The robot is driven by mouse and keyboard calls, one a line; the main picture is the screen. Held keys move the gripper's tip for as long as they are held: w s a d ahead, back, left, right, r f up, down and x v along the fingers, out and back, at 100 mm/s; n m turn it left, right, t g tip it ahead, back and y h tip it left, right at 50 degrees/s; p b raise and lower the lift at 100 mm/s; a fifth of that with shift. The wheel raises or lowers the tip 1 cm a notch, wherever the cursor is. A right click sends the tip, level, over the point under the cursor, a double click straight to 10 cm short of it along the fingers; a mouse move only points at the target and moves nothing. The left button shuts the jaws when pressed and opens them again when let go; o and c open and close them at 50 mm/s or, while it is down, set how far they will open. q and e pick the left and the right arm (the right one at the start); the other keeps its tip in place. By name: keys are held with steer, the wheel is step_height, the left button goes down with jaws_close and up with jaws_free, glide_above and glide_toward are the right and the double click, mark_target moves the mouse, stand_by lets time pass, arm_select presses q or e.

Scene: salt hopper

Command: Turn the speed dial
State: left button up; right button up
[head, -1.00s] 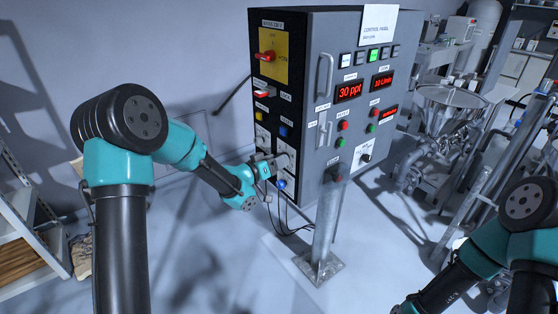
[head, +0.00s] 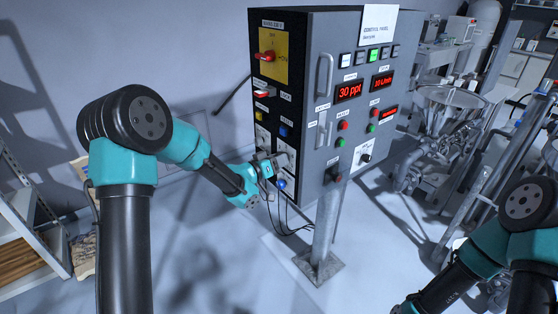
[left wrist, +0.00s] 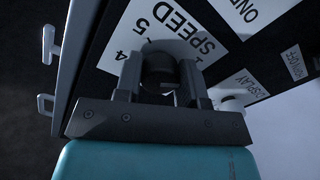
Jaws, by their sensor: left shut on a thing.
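The speed dial (left wrist: 158,72) is a dark round knob on a white plate (left wrist: 187,28) marked SPEED, with the numbers 4 and 5 showing in the left wrist view. My left gripper (left wrist: 158,82) is at the dial with one finger on each side of it, shut on it. In the head view my left gripper (head: 272,165) reaches the lower side panel of the control cabinet (head: 320,110), and it hides most of the dial. The dial's pointer and the rest of its scale are hidden. My right gripper is out of the frame; only its arm shows at the lower right.
A blue knob (head: 281,184) and cables hang just below my left gripper. A red switch on a yellow plate (head: 268,45) sits higher on the same side.

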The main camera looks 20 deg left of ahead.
arm_select(q)
steer(key=shift+m, duration=0.5)
steer(key=m, duration=1)
steer(key=shift+m, duration=0.4)
steer(key=o, duration=0.9)
steer(key=shift+a, duration=0.1)
steer(key=v, duration=1.7)
steer(key=shift+a+f, duration=0.15)
steer(key=shift+a, duration=0.05)
